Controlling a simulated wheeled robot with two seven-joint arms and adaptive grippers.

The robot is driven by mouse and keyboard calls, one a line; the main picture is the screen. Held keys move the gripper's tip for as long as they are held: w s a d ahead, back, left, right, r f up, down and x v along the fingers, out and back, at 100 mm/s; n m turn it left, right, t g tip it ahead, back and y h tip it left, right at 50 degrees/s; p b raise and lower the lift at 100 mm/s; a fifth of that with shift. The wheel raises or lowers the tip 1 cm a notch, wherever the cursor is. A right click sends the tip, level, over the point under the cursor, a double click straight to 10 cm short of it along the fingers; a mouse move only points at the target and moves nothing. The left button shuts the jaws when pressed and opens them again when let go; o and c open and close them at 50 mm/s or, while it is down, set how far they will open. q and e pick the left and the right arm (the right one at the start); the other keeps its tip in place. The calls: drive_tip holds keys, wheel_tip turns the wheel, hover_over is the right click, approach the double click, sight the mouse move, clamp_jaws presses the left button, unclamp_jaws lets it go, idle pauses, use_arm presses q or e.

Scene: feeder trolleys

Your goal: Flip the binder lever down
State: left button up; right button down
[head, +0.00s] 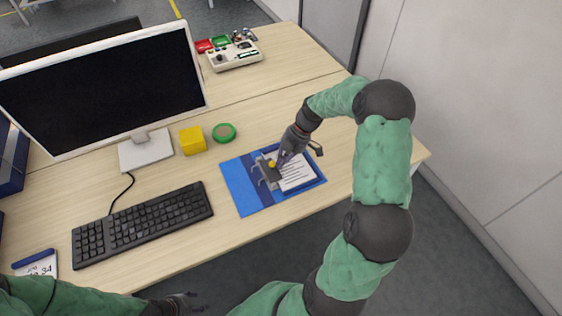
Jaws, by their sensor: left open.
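A blue binder (240,191) lies open on the desk, with white printed paper (297,174) on its right side. Its metal ring mechanism (262,180) sits in the middle, and a yellow knob (272,163) shows on the lever there. My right gripper (282,161) is over the binder, its fingertips right beside the knob; I cannot tell whether they touch it. The fingers overlap, so their opening is unclear. The lever's exact angle is partly hidden. My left gripper (193,303) is open and empty at the bottom edge, away from the binder.
A black keyboard (145,222) lies left of the binder. A yellow cube (193,140) and a green tape roll (224,133) sit behind it. A monitor (105,90) stands at the back left, and a control box (234,56) farther back. The desk right of the binder is clear.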

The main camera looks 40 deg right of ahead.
drive_tip(key=v, duration=1.2)
drive_tip(key=shift+f, duration=0.1)
